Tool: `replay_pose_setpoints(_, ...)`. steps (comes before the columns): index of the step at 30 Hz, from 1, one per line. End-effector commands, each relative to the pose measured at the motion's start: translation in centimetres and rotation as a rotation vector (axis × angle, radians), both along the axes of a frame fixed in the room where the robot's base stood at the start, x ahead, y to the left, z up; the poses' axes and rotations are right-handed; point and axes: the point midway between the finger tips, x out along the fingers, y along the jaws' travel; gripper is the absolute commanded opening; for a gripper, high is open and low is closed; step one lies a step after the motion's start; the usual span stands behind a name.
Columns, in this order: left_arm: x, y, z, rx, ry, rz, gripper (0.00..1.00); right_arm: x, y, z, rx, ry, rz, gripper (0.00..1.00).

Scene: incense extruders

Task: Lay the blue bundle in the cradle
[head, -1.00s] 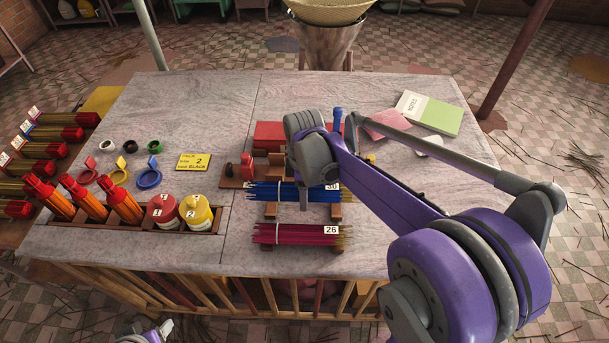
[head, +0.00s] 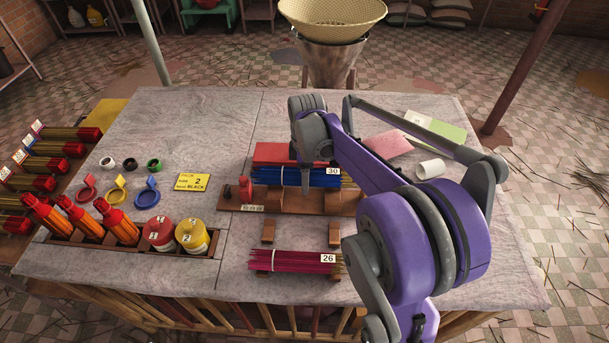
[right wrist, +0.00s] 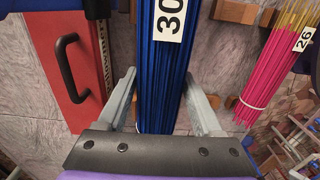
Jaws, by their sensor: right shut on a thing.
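The blue bundle (head: 275,176) of sticks, tagged 30, is in my right gripper (head: 307,178). It lies sideways over the long brown wooden board (head: 290,203), which seems to be the cradle. The bundle hides much of the board, and I cannot tell whether they touch. In the right wrist view the two fingers of my right gripper (right wrist: 159,88) stand on either side of the blue bundle (right wrist: 160,85), and its tag shows. My left gripper is out of view.
Two empty wooden rests (head: 268,232) stand in front of the board. A pink bundle (head: 290,261) tagged 26 lies nearer. A red case (head: 275,152) is behind. Bottles (head: 192,236) in a rack and coloured rings (head: 147,198) are to the left.

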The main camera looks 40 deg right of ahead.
Motion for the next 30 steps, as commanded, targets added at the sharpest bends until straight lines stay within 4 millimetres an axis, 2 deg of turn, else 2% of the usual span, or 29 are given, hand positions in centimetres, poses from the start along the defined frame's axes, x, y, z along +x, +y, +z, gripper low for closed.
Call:
replay_pose_setpoints(6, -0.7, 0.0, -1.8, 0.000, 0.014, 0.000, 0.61, -0.1, 0.0, -2.5, 0.000, 0.001, 0.001, 0.42)
replay_pose_setpoints(18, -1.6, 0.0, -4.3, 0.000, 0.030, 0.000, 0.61, 0.0, 0.0, -6.1, 0.000, 0.001, 0.001, 0.42)
replay_pose_setpoints(30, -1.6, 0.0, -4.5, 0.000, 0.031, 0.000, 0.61, 0.0, 0.0, -6.5, -0.001, -0.001, 0.001, 0.42)
